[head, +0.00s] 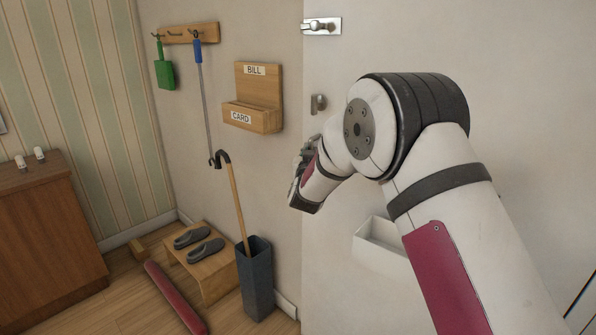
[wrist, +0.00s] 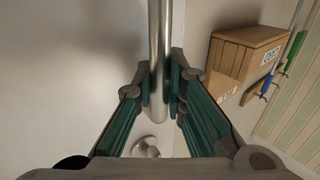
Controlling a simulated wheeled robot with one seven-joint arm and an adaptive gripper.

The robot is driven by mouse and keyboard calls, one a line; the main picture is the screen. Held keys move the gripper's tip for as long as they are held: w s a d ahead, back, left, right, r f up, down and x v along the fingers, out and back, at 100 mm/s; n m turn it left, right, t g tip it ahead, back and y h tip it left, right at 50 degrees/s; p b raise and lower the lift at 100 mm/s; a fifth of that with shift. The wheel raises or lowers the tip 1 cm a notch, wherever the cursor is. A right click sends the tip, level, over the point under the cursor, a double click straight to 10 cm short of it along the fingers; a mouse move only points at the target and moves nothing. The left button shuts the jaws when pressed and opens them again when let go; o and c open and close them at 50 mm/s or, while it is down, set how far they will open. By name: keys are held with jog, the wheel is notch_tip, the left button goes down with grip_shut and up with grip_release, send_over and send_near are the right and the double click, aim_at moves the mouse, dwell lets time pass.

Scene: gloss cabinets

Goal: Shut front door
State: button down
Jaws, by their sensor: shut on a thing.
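The pale front door (head: 345,165) fills the right half of the head view. Its left edge meets the wall near the umbrella stand; I cannot tell whether a gap is left there. It bears a metal latch (head: 320,26) at the top and a small metal turn piece (head: 318,103) lower down. My gripper (head: 302,178) is at the door's left edge, partly hidden by my own arm. In the wrist view my gripper (wrist: 160,92) is shut around a shiny metal bar, the door handle (wrist: 158,45). A round metal fitting (wrist: 146,148) shows below it.
A wooden letter rack (head: 254,97) and a hook rail (head: 188,33) hang on the wall. A dark umbrella stand (head: 256,283) with a cane, a low bench (head: 215,283) with slippers and a red roll (head: 175,297) stand or lie left of the door. A white box (head: 378,247) is on the door.

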jog(key=w+d+m+h+b, duration=0.1)
jog(key=w+d+b, duration=0.1)
jog(key=w, duration=0.3)
jog(key=shift+w+d+r+h, duration=0.2)
jog(key=shift+d+h, duration=0.1)
jog(key=shift+d, duration=0.6)
jog(key=c, duration=1.6)
grip_release()
jog(key=shift+w+d+f, duration=0.1)
jog(key=shift+f, duration=0.1)
jog(key=shift+a, duration=0.2)
jog(key=s+a, duration=0.1)
jog(key=s, duration=1.1)
